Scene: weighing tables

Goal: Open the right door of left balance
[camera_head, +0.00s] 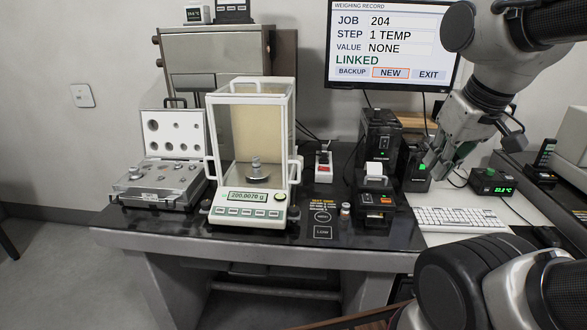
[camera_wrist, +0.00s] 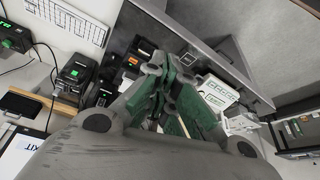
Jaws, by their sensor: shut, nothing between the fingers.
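The balance (camera_head: 249,208) stands on the dark table left of centre, with a clear glass draft shield and a lit display. A metal weight sits inside it on the pan. The right door's white handle (camera_head: 297,168) sticks out on the right side; the door is seen nearly edge-on and looks shut. My gripper (camera_head: 430,164) is shut and empty, well right of the balance, above the black devices. In the wrist view my gripper's fingertips (camera_wrist: 172,68) are together, and the balance's front panel (camera_wrist: 216,92) lies beyond them to the right.
A weight case (camera_head: 160,178) stands open left of the balance. A small red-and-white device (camera_head: 323,166), a printer (camera_head: 374,205) and a black unit (camera_head: 380,135) stand between the balance and my gripper. A keyboard (camera_head: 462,219) and a monitor (camera_head: 390,45) are at right.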

